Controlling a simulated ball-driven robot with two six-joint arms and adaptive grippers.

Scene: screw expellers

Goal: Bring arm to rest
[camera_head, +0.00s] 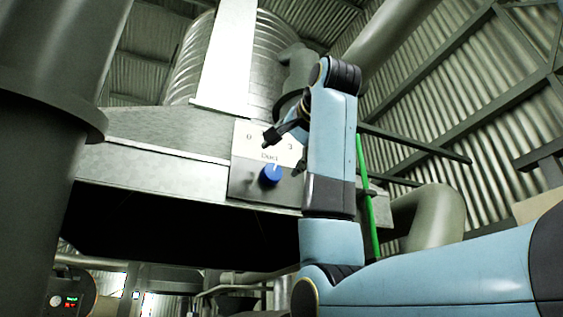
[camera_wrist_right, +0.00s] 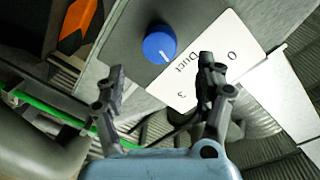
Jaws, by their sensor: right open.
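My right arm, light blue with dark joints, rises from the lower right in the head view. Its gripper (camera_head: 277,137) is in front of the duct panel, partly hidden behind the arm link. In the right wrist view the right gripper (camera_wrist_right: 160,82) is open, with its two fingers apart and nothing between them. A round blue knob (camera_head: 271,174) sits on the panel just below the gripper. In the wrist view the knob (camera_wrist_right: 160,44) lies beyond the fingertips, apart from them. A white label (camera_head: 262,146) reads "Duct" with 0 and 3. My left gripper is not in view.
A large dark pipe (camera_head: 52,110) stands at the left. A metal hood (camera_head: 140,135) carries the panel. A green rod (camera_head: 367,200) stands just right of my arm, and a bent pipe (camera_head: 437,215) lies beyond. The wrist view shows an orange and black thing (camera_wrist_right: 80,25).

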